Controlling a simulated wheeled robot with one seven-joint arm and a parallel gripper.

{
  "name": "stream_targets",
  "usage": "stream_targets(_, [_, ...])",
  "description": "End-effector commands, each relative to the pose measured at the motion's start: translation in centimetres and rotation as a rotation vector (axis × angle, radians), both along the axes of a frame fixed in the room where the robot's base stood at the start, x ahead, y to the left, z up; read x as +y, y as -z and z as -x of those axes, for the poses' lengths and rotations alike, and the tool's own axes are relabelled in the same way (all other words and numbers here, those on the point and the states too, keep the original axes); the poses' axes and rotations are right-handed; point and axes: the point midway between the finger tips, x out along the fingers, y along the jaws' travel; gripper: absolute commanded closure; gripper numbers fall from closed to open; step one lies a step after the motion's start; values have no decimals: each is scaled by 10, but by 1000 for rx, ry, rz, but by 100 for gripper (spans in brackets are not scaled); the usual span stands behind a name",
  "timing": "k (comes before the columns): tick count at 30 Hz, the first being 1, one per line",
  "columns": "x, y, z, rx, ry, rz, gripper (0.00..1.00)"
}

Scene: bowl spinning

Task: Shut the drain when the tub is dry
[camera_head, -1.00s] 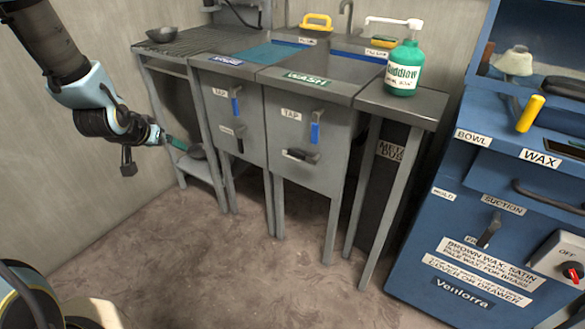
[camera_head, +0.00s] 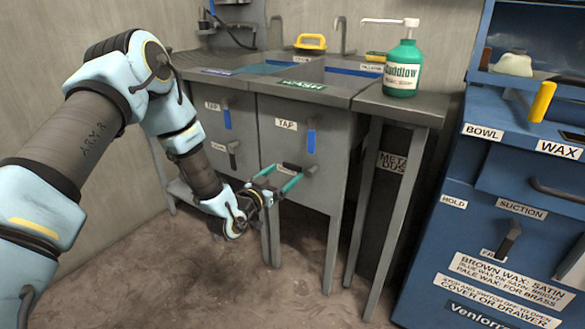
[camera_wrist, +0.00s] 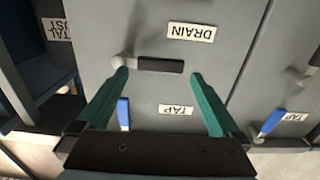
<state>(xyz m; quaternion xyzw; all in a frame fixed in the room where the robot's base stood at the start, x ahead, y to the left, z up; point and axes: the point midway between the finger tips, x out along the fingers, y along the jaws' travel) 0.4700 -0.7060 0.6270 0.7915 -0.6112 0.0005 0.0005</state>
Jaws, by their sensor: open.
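The drain lever (camera_wrist: 160,65) has a grey pivot and a black grip. It lies sideways beside the DRAIN label (camera_wrist: 191,32) on the grey front of the WASH tub (camera_head: 300,84); the wrist view is upside down. My gripper (camera_wrist: 159,74) is open, its green fingers pointing at the lever, with a fingertip near each end. Nothing is held; I cannot tell whether a tip touches. In the head view my gripper (camera_head: 284,176) partly covers the lever. The tub's floor is hidden.
A neighbouring tub on the left has its own blue tap lever (camera_head: 227,115) and black drain lever (camera_head: 232,155). A green soap bottle (camera_head: 403,66) stands on the side shelf. The blue machine (camera_head: 460,235) is at right. The floor before the tubs is clear.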

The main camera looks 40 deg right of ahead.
Motion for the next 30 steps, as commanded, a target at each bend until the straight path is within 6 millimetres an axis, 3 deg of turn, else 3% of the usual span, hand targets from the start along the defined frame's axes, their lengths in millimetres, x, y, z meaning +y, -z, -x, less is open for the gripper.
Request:
stream_targets(3, [-22,0,-5,-1,0,1,0])
stream_targets(9, [-45,0,-12,-1,-1,1,0])
stream_targets(21, [-53,0,-14,0,-1,-1,0])
stream_targets(30, [-52,0,-14,0,-1,-1,33])
